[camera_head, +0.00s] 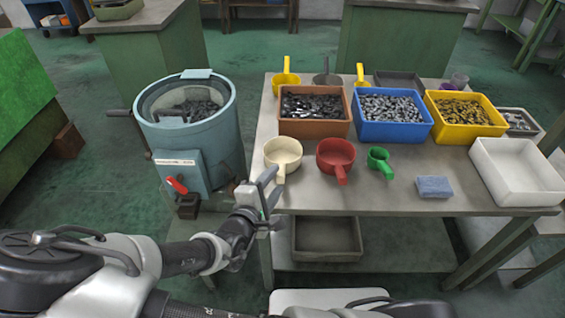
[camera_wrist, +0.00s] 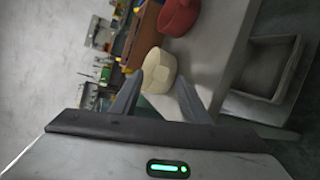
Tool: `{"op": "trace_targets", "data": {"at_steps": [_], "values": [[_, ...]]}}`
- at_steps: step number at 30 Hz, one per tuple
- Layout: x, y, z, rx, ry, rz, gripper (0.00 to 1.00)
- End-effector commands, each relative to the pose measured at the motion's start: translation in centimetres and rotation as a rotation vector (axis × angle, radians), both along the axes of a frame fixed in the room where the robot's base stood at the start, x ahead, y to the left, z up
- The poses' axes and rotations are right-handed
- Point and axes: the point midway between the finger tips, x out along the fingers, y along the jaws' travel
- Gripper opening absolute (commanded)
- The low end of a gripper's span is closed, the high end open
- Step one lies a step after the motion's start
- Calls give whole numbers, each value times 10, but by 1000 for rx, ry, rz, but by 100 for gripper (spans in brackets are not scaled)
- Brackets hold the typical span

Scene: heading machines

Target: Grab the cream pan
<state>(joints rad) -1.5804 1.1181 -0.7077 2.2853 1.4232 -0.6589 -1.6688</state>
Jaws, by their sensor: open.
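The cream pan (camera_head: 283,153) stands upright on the front left part of the table, its short handle pointing toward the front edge. My gripper (camera_head: 268,186) is at the table's front left edge, just in front of and a little left of the pan's handle. Its two fingers are apart with nothing between them. In the wrist view the cream pan (camera_wrist: 158,70) lies ahead, beyond the open fingertips of my gripper (camera_wrist: 160,85). The fingers hide part of the pan there; I cannot tell how far the handle is from the fingertips.
A red pan (camera_head: 336,157) and a green scoop (camera_head: 379,160) stand right of the cream pan. Brown (camera_head: 313,128), blue (camera_head: 391,131) and yellow (camera_head: 466,130) bins of parts stand behind. A blue drum machine (camera_head: 190,130) stands close left. A blue sponge (camera_head: 434,187) lies front right.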

Motion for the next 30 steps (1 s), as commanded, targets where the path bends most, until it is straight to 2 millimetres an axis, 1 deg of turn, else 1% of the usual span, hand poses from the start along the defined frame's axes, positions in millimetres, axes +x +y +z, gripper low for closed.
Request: {"op": "trace_targets", "data": {"at_steps": [5, 9, 13, 16, 22, 26, 27, 29, 30], "values": [[11, -6, -6, -1, 1, -2, 42], [30, -15, -13, -1, -1, -3, 42], [44, -19, -16, 0, 1, -1, 42], [49, -21, -17, 1, 1, -1, 42], [49, -21, -16, 2, 1, 0, 42], [49, -21, -16, 2, 1, 0, 20], [49, -21, -16, 2, 1, 0, 13], [49, -21, -16, 2, 1, 0, 3], [49, -21, -16, 2, 1, 0, 0]]}}
